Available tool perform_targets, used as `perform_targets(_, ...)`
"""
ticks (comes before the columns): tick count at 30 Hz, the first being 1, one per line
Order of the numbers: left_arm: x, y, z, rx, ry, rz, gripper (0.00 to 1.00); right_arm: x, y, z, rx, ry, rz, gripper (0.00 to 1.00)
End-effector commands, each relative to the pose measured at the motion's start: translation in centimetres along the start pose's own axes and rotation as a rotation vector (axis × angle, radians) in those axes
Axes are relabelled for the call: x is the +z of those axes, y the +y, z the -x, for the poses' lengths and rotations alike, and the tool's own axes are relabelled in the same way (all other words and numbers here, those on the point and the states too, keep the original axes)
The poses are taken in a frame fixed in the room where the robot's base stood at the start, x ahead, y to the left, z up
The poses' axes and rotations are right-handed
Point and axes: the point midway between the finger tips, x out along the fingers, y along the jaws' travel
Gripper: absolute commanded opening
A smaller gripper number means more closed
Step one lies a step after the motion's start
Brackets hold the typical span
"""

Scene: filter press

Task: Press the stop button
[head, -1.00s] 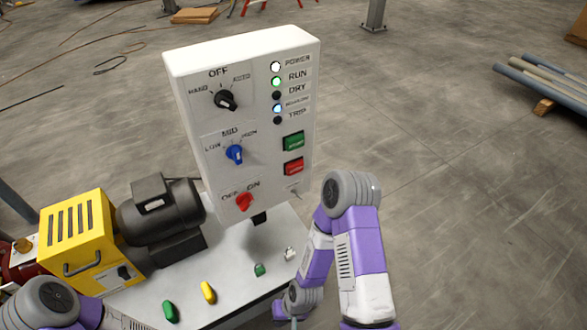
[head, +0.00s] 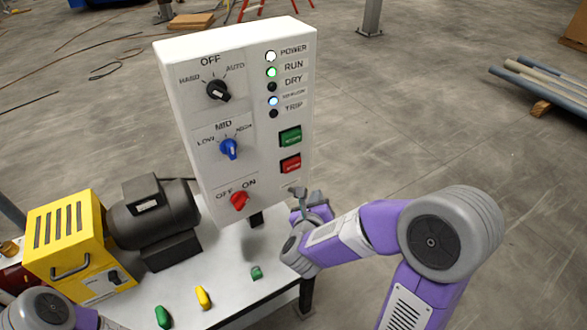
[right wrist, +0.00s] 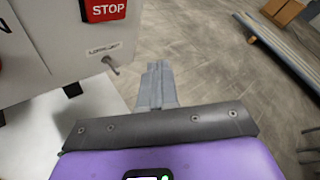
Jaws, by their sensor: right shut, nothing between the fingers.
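The red stop button (head: 291,164) is on the right side of the white control panel (head: 240,100), below the green button (head: 290,138). In the right wrist view the stop button (right wrist: 104,8) shows at the top left, with its white "STOP" lettering. My right gripper (head: 301,192) is shut and empty, just below the stop button near the panel's lower right. In the right wrist view its closed fingers (right wrist: 157,85) point toward the panel's right edge, apart from the button. My left gripper is out of view; only part of my left arm shows at the lower left.
A small toggle (right wrist: 111,64) sticks out below the stop button. Black, blue and red knobs (head: 239,201) are on the panel's left half. A yellow box (head: 67,245) and a dark motor (head: 153,215) stand on the bench.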

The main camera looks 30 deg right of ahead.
Motion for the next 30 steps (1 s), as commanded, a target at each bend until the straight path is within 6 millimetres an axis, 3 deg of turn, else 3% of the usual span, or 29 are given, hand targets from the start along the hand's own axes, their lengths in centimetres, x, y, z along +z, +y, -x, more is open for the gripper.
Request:
perform_targets(13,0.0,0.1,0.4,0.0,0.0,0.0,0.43,0.3,-0.1,-0.1,-0.005,0.0,-0.016,0.0)
perform_targets(24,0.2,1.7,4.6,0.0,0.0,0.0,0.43,2.0,1.2,-1.9,-0.004,0.003,-0.011,0.0)
perform_targets(30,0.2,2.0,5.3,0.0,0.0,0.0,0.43,3.3,2.8,-4.1,-0.004,0.0,-0.015,0.0)
